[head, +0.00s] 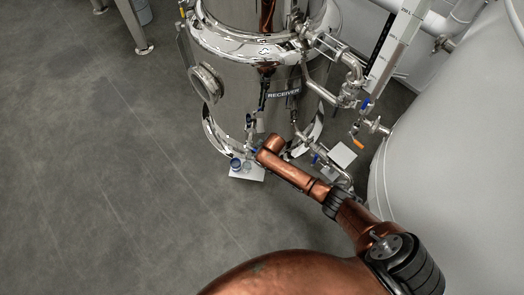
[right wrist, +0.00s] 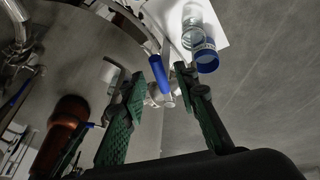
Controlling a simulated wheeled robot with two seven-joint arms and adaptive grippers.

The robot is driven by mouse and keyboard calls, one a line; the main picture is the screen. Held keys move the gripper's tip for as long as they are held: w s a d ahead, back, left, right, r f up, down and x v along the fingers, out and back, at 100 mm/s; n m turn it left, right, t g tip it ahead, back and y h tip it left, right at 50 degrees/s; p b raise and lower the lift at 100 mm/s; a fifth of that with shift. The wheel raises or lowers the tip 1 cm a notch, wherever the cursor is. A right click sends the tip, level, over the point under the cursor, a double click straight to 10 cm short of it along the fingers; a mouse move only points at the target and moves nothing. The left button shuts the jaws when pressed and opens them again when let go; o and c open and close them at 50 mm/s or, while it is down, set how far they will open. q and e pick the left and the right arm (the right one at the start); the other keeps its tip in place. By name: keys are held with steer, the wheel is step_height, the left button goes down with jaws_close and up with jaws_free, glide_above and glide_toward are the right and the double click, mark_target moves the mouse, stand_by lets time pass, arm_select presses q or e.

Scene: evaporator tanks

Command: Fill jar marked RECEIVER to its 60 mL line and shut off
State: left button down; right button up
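The tank labelled RECEIVER (head: 284,93) is a shiny steel vessel. A clear jar (right wrist: 192,24) stands on a small white plate (head: 249,176) low at its front; a blue-capped or blue-banded piece (right wrist: 206,57) with a white label is beside or on it, also in the head view (head: 236,164). No liquid level is readable. My right gripper (right wrist: 160,73), with green fingers, is open. A blue valve handle (right wrist: 157,68) shows between its fingertips; contact is unclear. In the head view, my right arm hides its fingers. My left gripper is not in view.
Other valves and pipes crowd the tank's right side, including an orange handle (head: 358,145) and a graduated level gauge (head: 388,58). A large pale tank (head: 450,130) stands at the right.

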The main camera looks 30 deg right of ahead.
steer(key=v, duration=1.1)
steer(key=shift+s+r, duration=0.2)
steer(key=shift+r, duration=0.1)
